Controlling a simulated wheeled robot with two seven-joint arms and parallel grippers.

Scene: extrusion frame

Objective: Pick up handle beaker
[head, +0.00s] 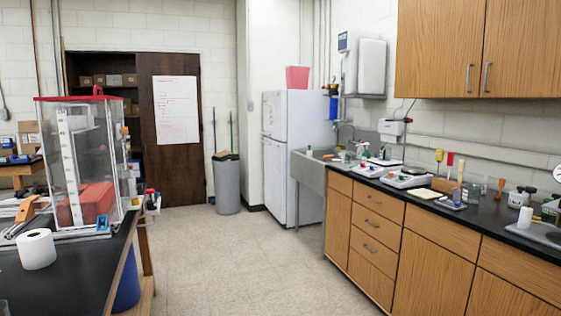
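I cannot make out a beaker with a handle for certain. Small items stand on the black counter (478,222) along the right wall, too small to identify well. They include a white bottle (525,217) and dark-lidded jars (520,198) near the right edge. A sliver of something glassy (3,307) shows at the bottom left corner on the near black bench (75,275), mostly cut off. Neither of my grippers is in view.
A clear tall case (100,150) with a red block inside and a paper roll (37,249) stand on the left bench. A grey bin (227,185), white fridge (290,150) and sink (310,170) are at the back. The tiled floor (240,260) between the counters is clear.

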